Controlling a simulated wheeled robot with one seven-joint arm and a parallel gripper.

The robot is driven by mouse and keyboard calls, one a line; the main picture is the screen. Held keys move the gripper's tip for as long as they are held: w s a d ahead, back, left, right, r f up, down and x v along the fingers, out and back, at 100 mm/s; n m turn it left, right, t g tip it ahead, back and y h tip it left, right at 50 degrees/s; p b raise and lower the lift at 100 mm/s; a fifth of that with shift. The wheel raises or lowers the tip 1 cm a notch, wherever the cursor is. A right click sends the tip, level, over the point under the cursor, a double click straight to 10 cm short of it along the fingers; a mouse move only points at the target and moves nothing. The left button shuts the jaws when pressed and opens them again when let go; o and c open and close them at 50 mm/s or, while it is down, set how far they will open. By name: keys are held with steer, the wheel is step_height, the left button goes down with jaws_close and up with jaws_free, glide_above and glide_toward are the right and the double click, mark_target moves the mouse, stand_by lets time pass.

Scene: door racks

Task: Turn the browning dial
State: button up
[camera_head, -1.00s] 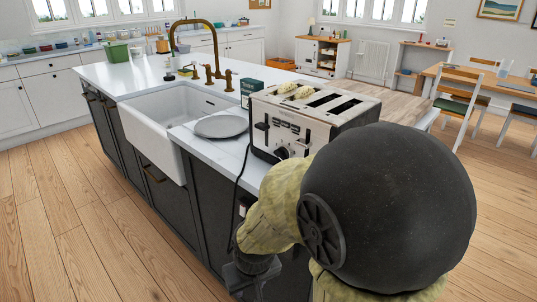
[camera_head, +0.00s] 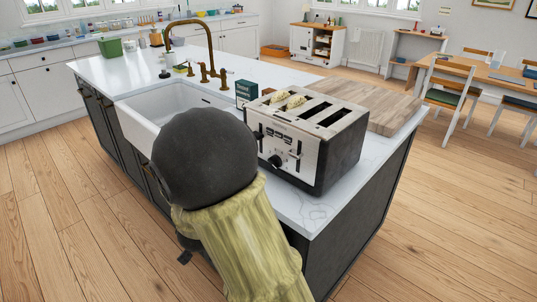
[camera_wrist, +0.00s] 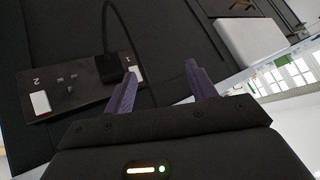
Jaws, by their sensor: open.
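A four-slot toaster (camera_head: 310,140) stands on the white island counter near its end, with bread in the left slots. Its round black browning dial (camera_head: 276,161) is on the steel front face, between two levers. My arm rises in front of the island, left of the toaster, and hides part of the counter. In the wrist view my gripper (camera_wrist: 158,85) is open and empty, its two purple fingers apart. It faces the dark island side, where a black plug with a cord (camera_wrist: 108,68) sits in a socket plate (camera_wrist: 70,88). The dial is not recognizable in the wrist view.
A wooden board (camera_head: 385,105) lies behind the toaster. A dark green box (camera_head: 246,92) stands to its left at the back. The sink (camera_head: 165,100) and brass tap (camera_head: 190,40) are farther left. Wood floor (camera_head: 440,215) right of the island is clear.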

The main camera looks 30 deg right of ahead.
steer(key=s+r+m+g+h+p, duration=0.1)
steer(key=s+r+m+h+p, duration=0.1)
steer(key=r+m+h, duration=0.3)
steer(key=s+d+r+m+g+h+p, duration=0.1)
steer(key=s+r+m+h+p, duration=0.2)
steer(key=r+h, duration=0.4)
steer(key=shift+d+m+g+h+p, duration=0.3)
steer(key=shift+m+h+p, duration=0.4)
steer(key=shift+m+p, duration=0.3)
steer(key=p+x, duration=0.1)
steer(key=x, duration=1.6)
steer(key=shift+w+d, duration=0.1)
steer(key=shift+d, duration=0.1)
steer(key=c, duration=1)
